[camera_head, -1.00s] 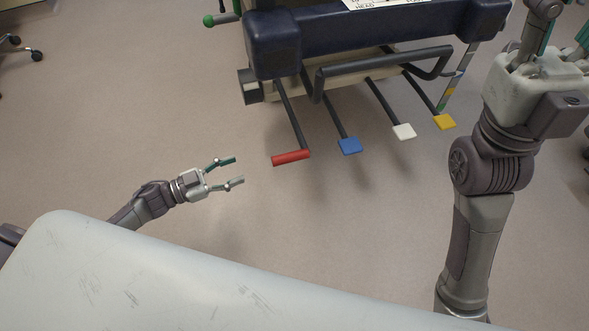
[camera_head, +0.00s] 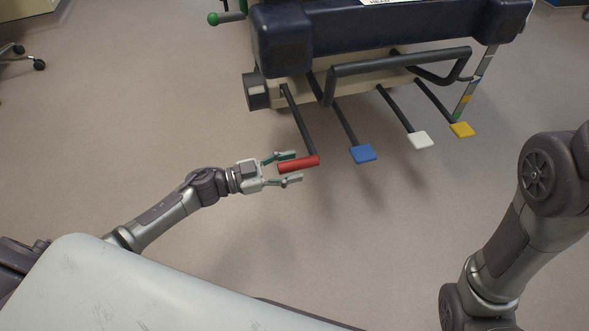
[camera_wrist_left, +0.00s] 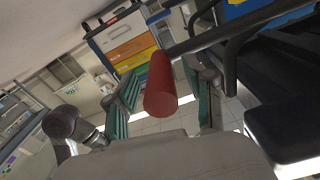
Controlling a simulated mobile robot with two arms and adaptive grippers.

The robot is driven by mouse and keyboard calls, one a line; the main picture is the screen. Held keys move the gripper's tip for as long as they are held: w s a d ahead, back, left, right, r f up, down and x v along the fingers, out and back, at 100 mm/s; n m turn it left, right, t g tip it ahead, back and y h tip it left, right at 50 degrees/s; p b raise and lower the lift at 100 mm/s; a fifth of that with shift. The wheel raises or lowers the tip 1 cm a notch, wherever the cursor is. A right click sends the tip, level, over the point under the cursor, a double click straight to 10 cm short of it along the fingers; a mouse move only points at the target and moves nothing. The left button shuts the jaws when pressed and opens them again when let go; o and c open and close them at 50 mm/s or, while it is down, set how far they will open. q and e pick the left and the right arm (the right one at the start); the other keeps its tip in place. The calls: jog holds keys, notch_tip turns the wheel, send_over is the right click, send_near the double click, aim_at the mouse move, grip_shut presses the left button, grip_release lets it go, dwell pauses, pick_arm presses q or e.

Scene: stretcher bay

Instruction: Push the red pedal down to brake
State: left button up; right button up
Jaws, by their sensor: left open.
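The red pedal (camera_head: 299,164) is a red bar at the end of a dark lever hanging from the stretcher (camera_head: 380,40). My left gripper (camera_head: 290,168) is open, with its fingers pointing right at the pedal's left end. In the head view one finger shows above and one below that end. In the left wrist view the red pedal (camera_wrist_left: 161,86) shows between the two green-padded fingers. I cannot tell whether either finger touches it. Only links of my right arm show; its gripper is out of view.
A blue pedal (camera_head: 362,153), a white pedal (camera_head: 420,140) and a yellow pedal (camera_head: 462,130) hang in a row to the right of the red one. A dark bent bar (camera_head: 400,62) runs above them.

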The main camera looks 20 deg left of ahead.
pick_arm(q)
jog(key=shift+w+d, duration=0.35)
jog(key=shift+d, duration=0.25)
grip_shut()
